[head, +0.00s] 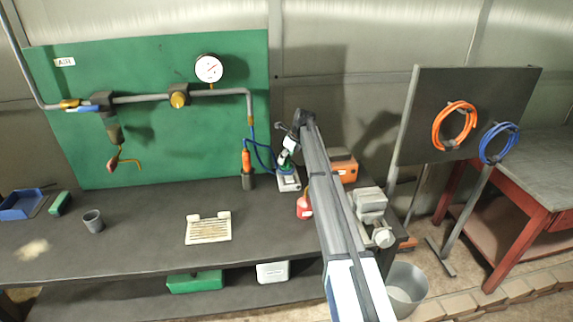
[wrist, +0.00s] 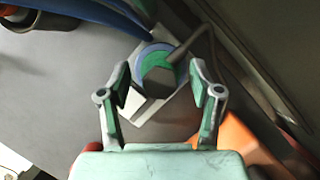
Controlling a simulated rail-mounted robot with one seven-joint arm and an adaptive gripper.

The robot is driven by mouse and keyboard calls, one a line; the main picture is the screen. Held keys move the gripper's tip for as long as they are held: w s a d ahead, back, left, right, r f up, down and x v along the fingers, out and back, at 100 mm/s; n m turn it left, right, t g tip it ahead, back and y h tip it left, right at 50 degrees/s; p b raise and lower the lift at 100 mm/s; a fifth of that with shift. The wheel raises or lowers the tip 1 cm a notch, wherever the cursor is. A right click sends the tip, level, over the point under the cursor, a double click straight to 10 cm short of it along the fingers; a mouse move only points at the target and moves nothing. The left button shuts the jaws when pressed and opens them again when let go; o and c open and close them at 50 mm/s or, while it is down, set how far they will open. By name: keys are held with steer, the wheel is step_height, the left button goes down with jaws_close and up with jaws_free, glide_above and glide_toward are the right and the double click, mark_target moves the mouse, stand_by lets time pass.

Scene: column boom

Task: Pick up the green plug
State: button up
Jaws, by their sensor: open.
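The green plug (wrist: 155,59) shows in the wrist view as a round green piece with a dark body and a dark cable curving off to the upper right. A blue ring lies around its far edge, and a pale base plate (wrist: 181,112) is beneath it. My gripper (wrist: 160,82) is open, with one finger on each side of the plug's dark body; I cannot tell whether they touch it. In the head view my gripper (head: 287,156) is above a pale socket box (head: 289,184) on the bench, and the plug is mostly hidden there.
An orange toolbox (head: 344,168) and a red can (head: 304,208) stand close to my arm. A grey vise (head: 370,203) is at the bench's right end. A blue hose (head: 262,153) hangs beside the socket box. The bench's middle front is clear around a slatted tray (head: 208,228).

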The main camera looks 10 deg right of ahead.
jaws_close()
steer(key=shift+r, duration=0.1)
steer(key=shift+r+b, duration=0.65)
steer(key=shift+r, duration=0.1)
steer(key=shift+s+r+b, duration=0.25)
steer(key=shift+r+b, duration=0.35)
steer(key=shift+r, duration=0.25)
steer(key=s+b, duration=0.4)
steer(key=s, duration=1.3)
steer(key=shift+s+d+r+p, duration=0.1)
steer(key=shift+r+p, duration=0.75)
steer(key=shift+r, duration=0.45)
steer(key=shift+s+r+p, duration=0.1)
steer(key=shift+r+p, duration=0.75)
steer(key=shift+r, duration=0.45)
